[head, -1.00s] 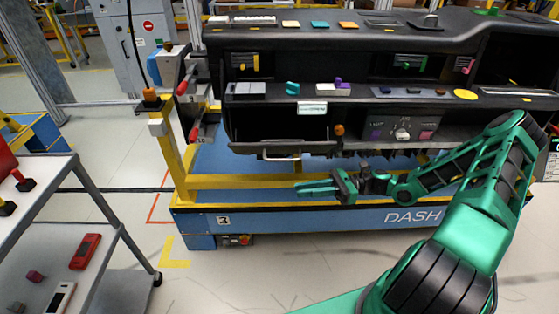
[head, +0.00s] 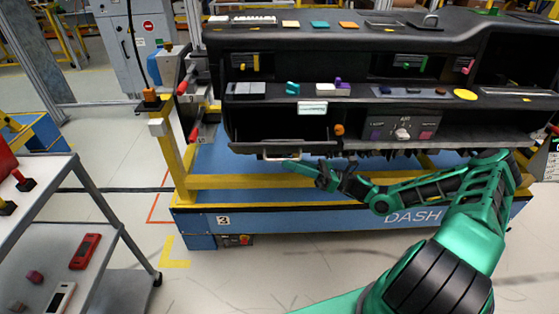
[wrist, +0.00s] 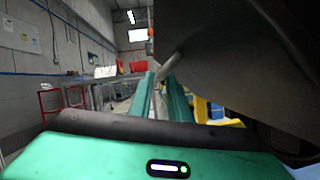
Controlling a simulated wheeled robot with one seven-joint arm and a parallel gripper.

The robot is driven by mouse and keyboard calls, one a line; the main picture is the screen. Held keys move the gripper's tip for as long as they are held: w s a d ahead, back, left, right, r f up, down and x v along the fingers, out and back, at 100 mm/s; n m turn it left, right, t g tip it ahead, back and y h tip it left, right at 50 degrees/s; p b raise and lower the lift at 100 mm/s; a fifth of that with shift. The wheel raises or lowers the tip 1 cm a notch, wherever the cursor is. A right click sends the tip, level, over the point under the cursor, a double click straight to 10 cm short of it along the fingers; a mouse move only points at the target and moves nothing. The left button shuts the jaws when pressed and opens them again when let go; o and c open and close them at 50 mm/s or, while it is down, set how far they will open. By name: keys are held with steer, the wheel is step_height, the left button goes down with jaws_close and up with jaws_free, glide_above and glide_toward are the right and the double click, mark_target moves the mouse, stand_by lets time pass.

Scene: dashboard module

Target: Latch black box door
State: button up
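The black box door (head: 245,146) is a dark flap at the lower left of the dashboard in the head view. It is swung down, and the dark compartment (head: 270,125) above it is open. A pale bar handle (head: 281,154) is on its front edge; it also shows in the wrist view (wrist: 168,66). My gripper (head: 292,163) is just below and beside the handle. In the wrist view its two green fingers (wrist: 160,90) are apart, with the handle near their tips. I cannot tell whether they touch it.
The black dashboard (head: 400,95) is above my gripper, with knobs and small coloured parts on it. A blue and yellow stand (head: 300,217) is under it. A grey cart (head: 105,215) stands at the left. The floor between cart and stand is clear.

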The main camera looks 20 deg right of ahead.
mark_target(281, 160)
steer(key=shift+x, duration=1.9)
steer(key=shift+c, duration=0.7)
jaws_close()
